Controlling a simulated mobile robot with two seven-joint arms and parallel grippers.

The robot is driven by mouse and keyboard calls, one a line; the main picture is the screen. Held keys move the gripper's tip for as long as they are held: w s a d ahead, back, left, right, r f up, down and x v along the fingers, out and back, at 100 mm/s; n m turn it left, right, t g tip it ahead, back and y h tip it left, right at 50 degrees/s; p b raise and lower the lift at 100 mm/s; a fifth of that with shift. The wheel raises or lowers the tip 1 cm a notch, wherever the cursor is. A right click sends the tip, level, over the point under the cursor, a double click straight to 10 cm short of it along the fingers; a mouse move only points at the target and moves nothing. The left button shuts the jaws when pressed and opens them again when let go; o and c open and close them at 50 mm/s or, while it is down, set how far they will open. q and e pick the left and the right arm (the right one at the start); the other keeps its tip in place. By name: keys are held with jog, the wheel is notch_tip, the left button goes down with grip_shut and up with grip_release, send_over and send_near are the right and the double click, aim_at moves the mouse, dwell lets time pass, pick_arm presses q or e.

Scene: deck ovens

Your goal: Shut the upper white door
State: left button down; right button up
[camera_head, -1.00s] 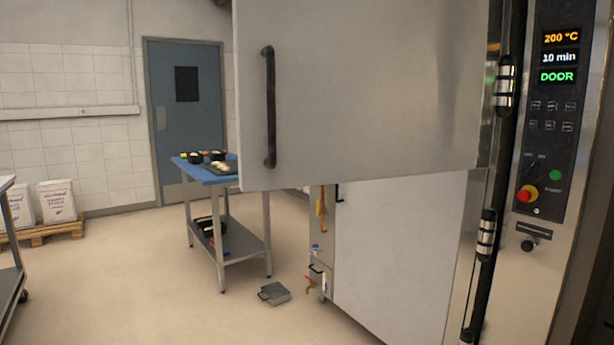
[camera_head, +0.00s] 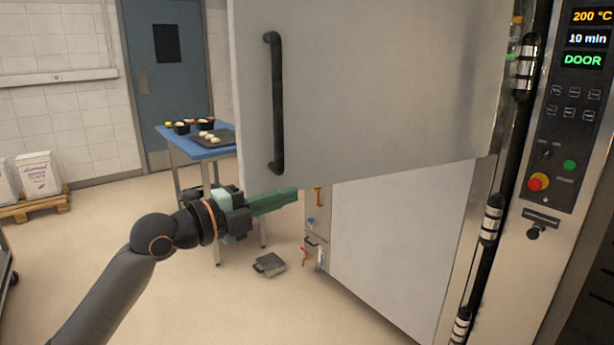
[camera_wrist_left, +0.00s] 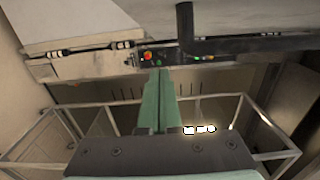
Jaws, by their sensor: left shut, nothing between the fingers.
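The upper white door (camera_head: 390,80) stands swung open and fills the upper middle of the head view. Its hinge side is at the right, by the oven's control panel. A black vertical handle (camera_head: 276,105) is near its free left edge; a dark bar that looks like this handle (camera_wrist_left: 250,45) crosses the top of the left wrist view. My left gripper (camera_head: 295,193), with green fingers, is shut and empty, just under the door's lower edge and below the handle. Its fingers also show in the left wrist view (camera_wrist_left: 158,100). I cannot tell whether they touch the door. My right gripper is out of view.
A lower white door (camera_head: 390,250) also stands open below. The control panel (camera_head: 575,110) reads 200 °C, 10 min, DOOR. A blue-topped table (camera_head: 205,152) with a tray of dough pieces stands behind my left gripper. A grey object (camera_head: 269,264) lies on the floor.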

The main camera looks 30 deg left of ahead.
aim_at(306, 180)
pick_arm(q)
jog(key=w+p, duration=0.1)
jog(key=w, duration=0.3)
jog(key=w+p, duration=0.1)
jog(key=w, duration=0.3)
jog(key=shift+w+d, duration=0.2)
jog(key=shift+w, duration=0.1)
jog(key=shift+w+a, duration=0.3)
jog(key=shift+a, duration=0.15)
jog(key=shift+w+a, duration=0.1)
jog(key=shift+a, duration=0.05)
